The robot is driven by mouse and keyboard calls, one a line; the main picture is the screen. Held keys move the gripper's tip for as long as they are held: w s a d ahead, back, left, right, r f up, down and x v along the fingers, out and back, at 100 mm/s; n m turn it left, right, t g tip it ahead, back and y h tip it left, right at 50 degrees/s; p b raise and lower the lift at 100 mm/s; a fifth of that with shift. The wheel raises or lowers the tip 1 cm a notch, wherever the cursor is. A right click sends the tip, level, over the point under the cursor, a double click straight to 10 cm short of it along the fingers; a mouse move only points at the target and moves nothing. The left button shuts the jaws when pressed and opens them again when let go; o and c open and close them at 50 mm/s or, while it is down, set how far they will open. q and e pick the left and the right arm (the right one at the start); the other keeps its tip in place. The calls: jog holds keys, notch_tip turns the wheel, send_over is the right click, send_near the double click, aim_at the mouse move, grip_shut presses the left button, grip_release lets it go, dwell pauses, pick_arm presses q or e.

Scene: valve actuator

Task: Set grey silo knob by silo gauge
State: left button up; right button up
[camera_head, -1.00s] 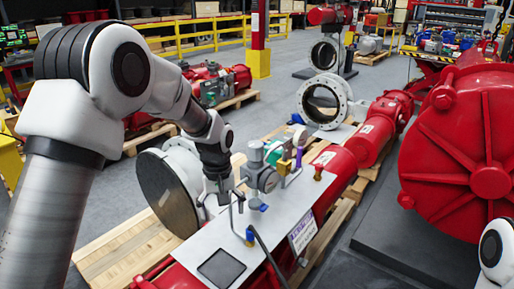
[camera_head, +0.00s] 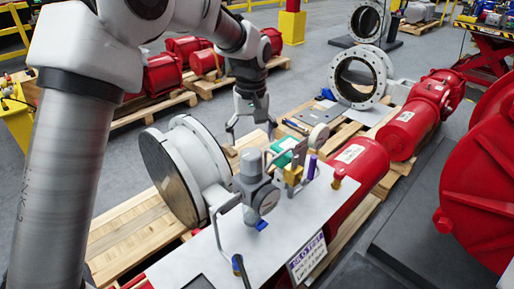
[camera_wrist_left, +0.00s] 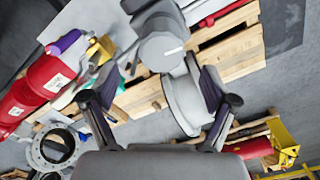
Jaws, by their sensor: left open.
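The grey silo knob (camera_head: 251,162) is the upright grey cylinder on top of a regulator on the white mounting plate (camera_head: 298,215). The round silo gauge (camera_head: 266,199) sits on the regulator just below the knob, and its face is seen obliquely. My left gripper (camera_head: 252,131) is open and empty, pointing down behind and above the knob, apart from it. In the left wrist view the grey knob (camera_wrist_left: 160,50) shows beyond the open fingers (camera_wrist_left: 158,78), near the upper middle. The gauge cannot be made out clearly there. My right gripper is out of view.
A big flanged valve (camera_head: 186,166) is at left. Red cylinders (camera_head: 352,163) lie along the right. A bent metal tube rises left of the regulator.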

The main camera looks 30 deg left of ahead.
aim_at(251, 154)
pick_arm(q)
jog(key=f, duration=0.1)
jog(key=s+f, duration=0.1)
jog(key=f, duration=0.2)
jog(key=w+f, duration=0.1)
jog(key=shift+f+p, duration=0.3)
jog(key=shift+f, duration=0.05)
jog(key=shift+w+f, duration=0.1)
jog(key=shift+f, duration=0.05)
jog(key=shift+s, duration=0.25)
jog(key=shift+s+r, duration=0.1)
jog(key=shift+r, duration=0.1)
jog(key=c, duration=1.2)
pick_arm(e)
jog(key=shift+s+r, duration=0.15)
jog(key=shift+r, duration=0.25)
pick_arm(q)
jog(key=shift+o, duration=0.2)
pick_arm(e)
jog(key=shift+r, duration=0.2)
